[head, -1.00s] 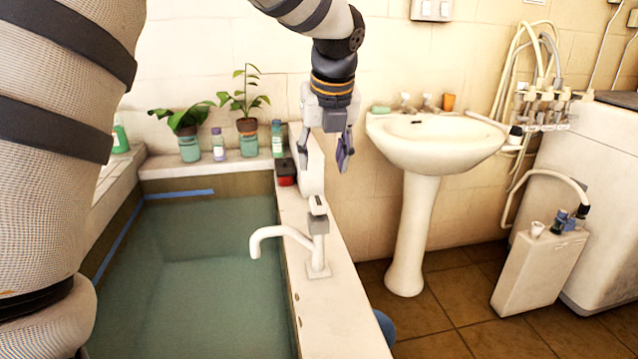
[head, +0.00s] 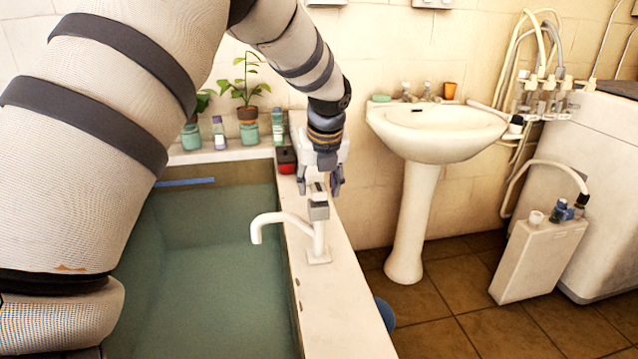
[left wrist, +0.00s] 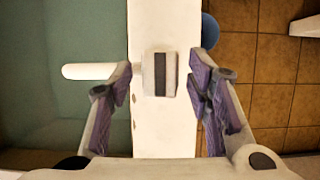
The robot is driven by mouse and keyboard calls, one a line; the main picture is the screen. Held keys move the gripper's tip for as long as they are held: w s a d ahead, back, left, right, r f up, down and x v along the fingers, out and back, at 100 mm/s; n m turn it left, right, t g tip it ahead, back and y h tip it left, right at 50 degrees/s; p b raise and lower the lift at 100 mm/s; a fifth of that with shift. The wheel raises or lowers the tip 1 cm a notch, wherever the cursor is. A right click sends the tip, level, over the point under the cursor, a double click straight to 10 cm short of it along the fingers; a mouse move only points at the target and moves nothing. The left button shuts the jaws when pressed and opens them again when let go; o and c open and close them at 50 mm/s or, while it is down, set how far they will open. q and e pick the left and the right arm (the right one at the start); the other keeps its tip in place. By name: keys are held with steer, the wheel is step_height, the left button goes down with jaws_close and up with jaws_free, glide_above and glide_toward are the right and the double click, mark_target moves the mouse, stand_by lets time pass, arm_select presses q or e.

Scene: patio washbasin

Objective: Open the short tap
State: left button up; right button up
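The short tap (head: 318,237) is white, with a curved spout over the water and a grey block-shaped handle (head: 318,210) on top. It stands on the white ledge of the filled basin. My left gripper (head: 319,188) is at the top of the tap in the head view, pointing down. In the left wrist view the tap's handle (left wrist: 160,73), with a dark stripe, lies between and beyond the fingertips. The left gripper (left wrist: 163,80) is open, with its purple-padded fingers apart on either side and nothing held. My right gripper is not in view.
The water-filled basin (head: 200,280) lies left of the ledge (head: 345,310). A red and black box (head: 287,160) and bottles stand at its far end. A white pedestal sink (head: 435,135) stands to the right, with tiled floor between.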

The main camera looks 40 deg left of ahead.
arm_select(q)
jaws_close()
